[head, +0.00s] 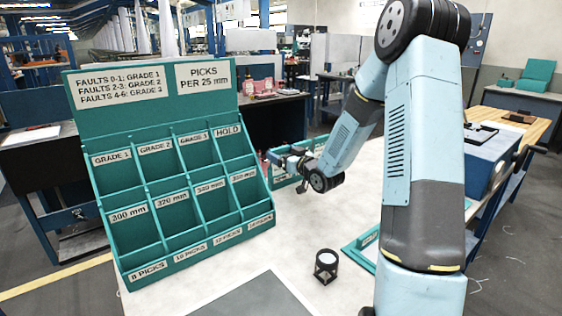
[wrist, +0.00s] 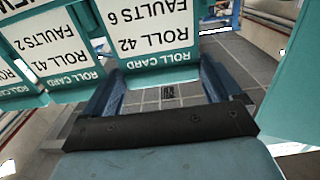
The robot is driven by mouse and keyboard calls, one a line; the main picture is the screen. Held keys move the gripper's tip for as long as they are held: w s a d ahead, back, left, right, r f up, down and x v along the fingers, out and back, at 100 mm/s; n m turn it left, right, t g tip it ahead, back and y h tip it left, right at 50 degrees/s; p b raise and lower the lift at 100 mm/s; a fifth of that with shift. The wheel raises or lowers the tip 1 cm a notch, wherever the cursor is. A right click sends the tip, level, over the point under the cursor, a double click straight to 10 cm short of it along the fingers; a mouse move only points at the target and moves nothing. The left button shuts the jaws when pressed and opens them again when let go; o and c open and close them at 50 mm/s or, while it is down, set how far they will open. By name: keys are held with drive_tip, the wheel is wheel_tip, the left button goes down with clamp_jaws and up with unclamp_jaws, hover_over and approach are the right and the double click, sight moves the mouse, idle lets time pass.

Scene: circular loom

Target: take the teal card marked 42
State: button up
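The teal card marked ROLL 42, FAULTS 6 (wrist: 158,40) appears upside down at the top middle of the wrist view. My gripper (wrist: 160,88) shows below it, with its two blue fingers spread apart, one near each side of the card's near edge. The floor shows through the gap between them. I cannot tell whether either finger touches the card. In the head view my gripper (head: 275,158) is just right of the big teal rack, by a low teal holder (head: 284,180). The card's number cannot be read there.
A teal card marked ROLL 41 (wrist: 62,55) is beside card 42 in the wrist view. The large teal sorting rack (head: 165,180) has labelled pockets. A small black-framed cylinder (head: 326,266) and a grey mat (head: 258,298) lie nearer on the pale table.

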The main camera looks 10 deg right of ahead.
drive_tip(key=c, duration=0.7)
drive_tip(key=shift+r, duration=0.65)
drive_tip(key=shift+r, duration=3.2)
drive_tip(key=shift+f, duration=0.1)
